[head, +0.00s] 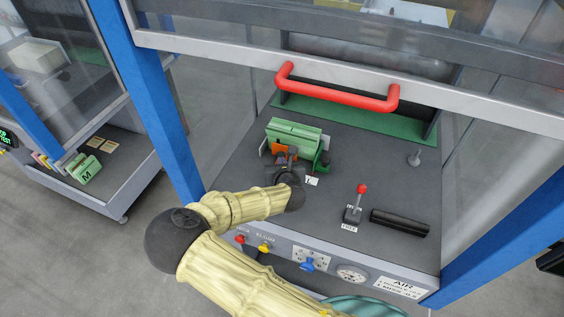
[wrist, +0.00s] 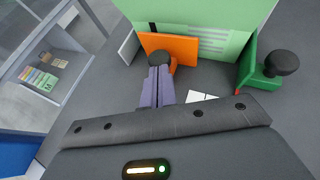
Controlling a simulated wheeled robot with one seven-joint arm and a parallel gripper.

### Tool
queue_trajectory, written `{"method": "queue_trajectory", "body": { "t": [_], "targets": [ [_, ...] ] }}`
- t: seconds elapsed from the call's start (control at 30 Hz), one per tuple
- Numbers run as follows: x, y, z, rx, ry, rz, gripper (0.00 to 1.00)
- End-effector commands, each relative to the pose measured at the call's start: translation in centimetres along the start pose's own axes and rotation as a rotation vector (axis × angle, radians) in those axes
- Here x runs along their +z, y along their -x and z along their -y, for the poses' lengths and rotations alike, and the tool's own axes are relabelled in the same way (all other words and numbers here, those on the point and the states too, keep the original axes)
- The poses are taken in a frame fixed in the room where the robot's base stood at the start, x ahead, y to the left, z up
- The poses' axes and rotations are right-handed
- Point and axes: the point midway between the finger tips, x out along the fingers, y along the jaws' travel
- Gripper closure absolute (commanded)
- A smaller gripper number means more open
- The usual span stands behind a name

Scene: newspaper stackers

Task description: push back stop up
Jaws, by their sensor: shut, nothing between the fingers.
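An orange stop plate (wrist: 172,44) with a black knob (wrist: 161,58) stands against the front of a green block-like stack (wrist: 215,28). The orange plate also shows in the head view (head: 279,151), partly behind my gripper. My gripper (wrist: 158,70) is shut and empty, its fingertips right at the black knob; I cannot tell whether they touch. A green stop plate (wrist: 247,62) with another black knob (wrist: 285,62) stands at the stack's right. A grey plate (wrist: 129,46) stands at its left. No readable label tells which plate is the back stop.
A red handle bar (head: 338,92) on the raised clear guard hangs above the deck. A red-knobbed lever (head: 357,203) and a black bar (head: 399,222) lie to the right. Blue posts (head: 160,110) flank the machine.

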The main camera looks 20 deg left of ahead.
Motion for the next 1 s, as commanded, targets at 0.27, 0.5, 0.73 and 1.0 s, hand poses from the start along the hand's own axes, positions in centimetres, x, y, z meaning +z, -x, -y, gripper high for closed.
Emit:
{"method": "queue_trajectory", "body": {
  "t": [0.27,0.5,0.73,1.0],
  "targets": [
    [0.1,-0.1,0.0,0.001,0.001,0.0,1.0],
    [1.3,-2.7,1.4,0.0,-0.001,0.002,1.0],
    [2.0,-3.9,2.2,0.0,0.0,0.001,1.0],
    [1.9,-3.9,2.3,-0.001,0.0,0.0,1.0]
  ]
}}
